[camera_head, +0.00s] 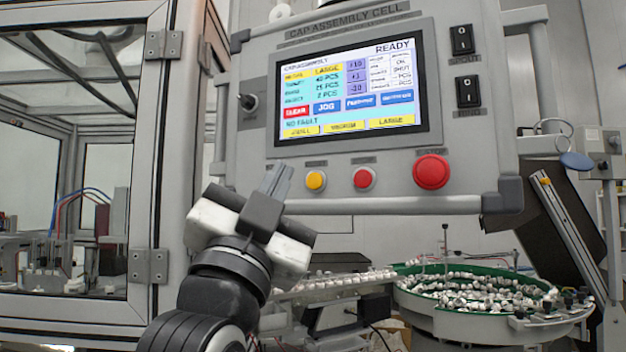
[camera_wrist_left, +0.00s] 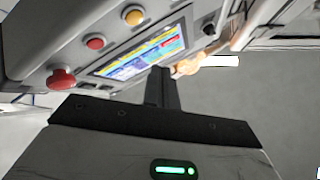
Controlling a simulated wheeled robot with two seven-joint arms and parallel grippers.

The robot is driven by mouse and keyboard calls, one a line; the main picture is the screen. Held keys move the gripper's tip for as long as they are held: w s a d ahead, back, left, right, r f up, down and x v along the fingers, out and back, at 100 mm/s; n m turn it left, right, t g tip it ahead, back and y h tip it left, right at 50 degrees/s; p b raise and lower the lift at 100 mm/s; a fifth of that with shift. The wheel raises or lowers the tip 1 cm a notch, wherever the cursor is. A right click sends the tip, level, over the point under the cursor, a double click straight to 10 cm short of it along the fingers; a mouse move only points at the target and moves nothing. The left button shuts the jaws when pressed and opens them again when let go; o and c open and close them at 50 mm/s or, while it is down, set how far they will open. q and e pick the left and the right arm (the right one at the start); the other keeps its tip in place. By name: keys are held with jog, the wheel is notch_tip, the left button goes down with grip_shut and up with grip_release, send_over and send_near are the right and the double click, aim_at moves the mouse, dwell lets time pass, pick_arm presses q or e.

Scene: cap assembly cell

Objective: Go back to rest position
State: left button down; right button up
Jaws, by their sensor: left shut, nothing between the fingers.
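My left gripper (camera_head: 275,182) is raised in front of the lower left part of the control panel (camera_head: 450,195). Its fingers are together, with nothing between them, and point up toward the panel's lower edge. In the left wrist view the shut fingers (camera_wrist_left: 161,88) stand against the panel's screen (camera_wrist_left: 140,55). I cannot tell from these views whether the fingertips touch the panel. The screen (camera_head: 350,90) reads READY and NO FAULT. My right gripper is not in view.
Right of my gripper on the panel are a yellow button (camera_head: 315,180), a small red button (camera_head: 364,179) and a large red button (camera_head: 431,171). A glazed cabinet (camera_head: 160,150) stands at left. A green-rimmed bowl (camera_head: 410,295) of small parts is at lower right.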

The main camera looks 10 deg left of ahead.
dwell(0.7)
pick_arm(q)
jog(key=w+f+n+g, duration=0.1)
jog(key=w+f+g, duration=0.25)
jog(key=f, duration=0.65)
jog(key=w+f+g, duration=0.2)
jog(key=w+f, duration=0.2)
jog(key=f, duration=0.6)
notch_tip(320, 180, down, 19)
jog(key=s+n+g, duration=0.1)
jog(key=n+g, duration=0.1)
jog(key=g, duration=0.2)
jog(key=s+f+n+g, duration=0.1)
jog(key=s+f+g, duration=0.2)
jog(key=s+f, duration=0.7)
jog(key=s+f+n+g, duration=0.1)
jog(key=s+f+g, duration=0.3)
jog(key=s+f, duration=0.7)
notch_tip(320, 180, down, 7)
jog(key=shift+a+r+n+h, duration=0.1)
jog(key=shift+a+n+h, duration=0.05)
jog(key=shift+n+h, duration=0.2)
